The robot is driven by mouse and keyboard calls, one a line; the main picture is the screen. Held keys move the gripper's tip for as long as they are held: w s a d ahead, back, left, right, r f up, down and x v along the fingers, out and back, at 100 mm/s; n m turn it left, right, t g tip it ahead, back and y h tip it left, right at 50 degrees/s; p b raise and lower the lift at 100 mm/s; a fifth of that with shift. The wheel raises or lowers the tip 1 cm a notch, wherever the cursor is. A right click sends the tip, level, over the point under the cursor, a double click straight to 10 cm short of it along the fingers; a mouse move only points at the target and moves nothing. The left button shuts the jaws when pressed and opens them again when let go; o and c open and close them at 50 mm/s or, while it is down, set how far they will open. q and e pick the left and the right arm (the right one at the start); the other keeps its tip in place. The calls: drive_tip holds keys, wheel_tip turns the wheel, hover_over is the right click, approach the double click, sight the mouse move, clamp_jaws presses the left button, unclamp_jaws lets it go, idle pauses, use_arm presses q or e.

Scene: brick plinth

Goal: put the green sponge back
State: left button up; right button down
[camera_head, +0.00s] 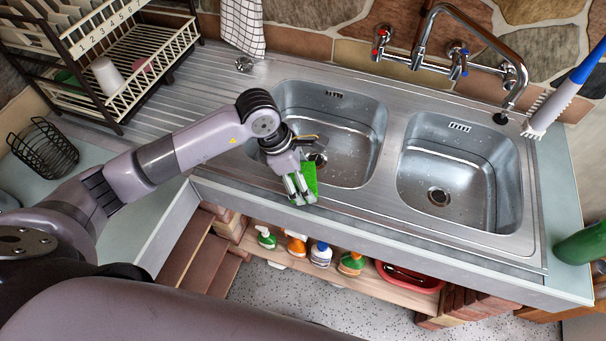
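The green sponge (310,177) is at the front rim of the left sink basin, standing on edge and slightly tilted. My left gripper (299,190) points down there, its fingers against the sponge's left side. It looks shut on the sponge, though the far finger is hidden. I cannot tell whether the sponge touches the rim. A small dark and yellowish item (305,137) shows just behind the gripper in the left basin (352,150), partly hidden. My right gripper is out of view.
The right basin (470,185) is empty. A tap (440,55) stands behind the basins. A dish rack (110,60) and wire basket (45,148) are at left. A brush (560,100) and green bottle (582,245) are at right.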

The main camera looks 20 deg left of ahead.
use_arm(q)
drive_tip(key=shift+f, duration=0.3)
drive_tip(key=shift+f+b, duration=0.5)
drive_tip(key=shift+b, duration=0.1)
drive_tip(key=o, duration=1.1)
